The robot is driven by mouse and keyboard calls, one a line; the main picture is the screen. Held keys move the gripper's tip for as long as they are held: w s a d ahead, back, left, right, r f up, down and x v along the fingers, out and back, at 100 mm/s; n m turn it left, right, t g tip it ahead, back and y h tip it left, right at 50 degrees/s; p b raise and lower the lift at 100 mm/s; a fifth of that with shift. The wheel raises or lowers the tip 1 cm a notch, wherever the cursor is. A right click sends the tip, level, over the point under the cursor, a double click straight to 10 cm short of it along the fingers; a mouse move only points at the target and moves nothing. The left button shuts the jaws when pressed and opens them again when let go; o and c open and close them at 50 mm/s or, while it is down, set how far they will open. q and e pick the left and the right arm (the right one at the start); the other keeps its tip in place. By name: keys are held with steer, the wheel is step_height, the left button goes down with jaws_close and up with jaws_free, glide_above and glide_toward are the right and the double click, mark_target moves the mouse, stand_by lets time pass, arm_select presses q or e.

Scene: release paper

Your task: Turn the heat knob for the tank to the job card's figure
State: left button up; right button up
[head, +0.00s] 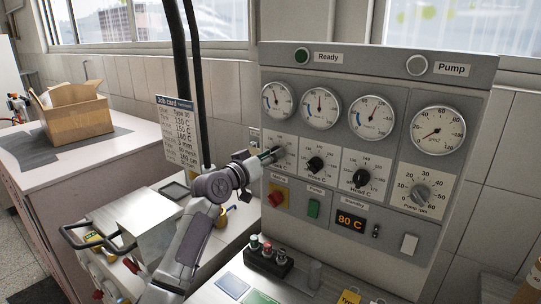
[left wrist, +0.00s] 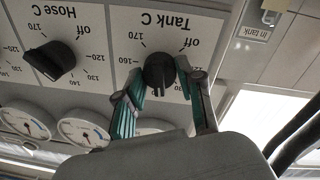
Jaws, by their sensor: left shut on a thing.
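The black Tank C knob (left wrist: 159,70) is on a white dial plate (left wrist: 118,30) on the panel, upside down in the left wrist view. My left gripper (left wrist: 164,84) is shut on this knob, with one finger on each side. In the head view the gripper (head: 272,155) covers most of the tank dial. "Off", 170 and 160 can be read around the knob; the lower figures are hidden by the fingers. I cannot tell exactly which figure the knob points at. My right gripper is not in view.
The hose knob (head: 315,164) and head knob (head: 361,178) sit close to the right of the tank knob, with the pump knob (head: 420,192) beyond. Gauges are above. A display (head: 351,222) reads 80 C. A cardboard box (head: 75,115) stands on the left bench.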

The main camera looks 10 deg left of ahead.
arm_select(q)
steer(key=shift+n+p, duration=1.3)
steer(key=shift+n, duration=2.1)
steer(key=o, duration=1.1)
steer(key=shift+o, duration=0.2)
steer(key=v, duration=1.2)
steer(key=shift+f, duration=0.3)
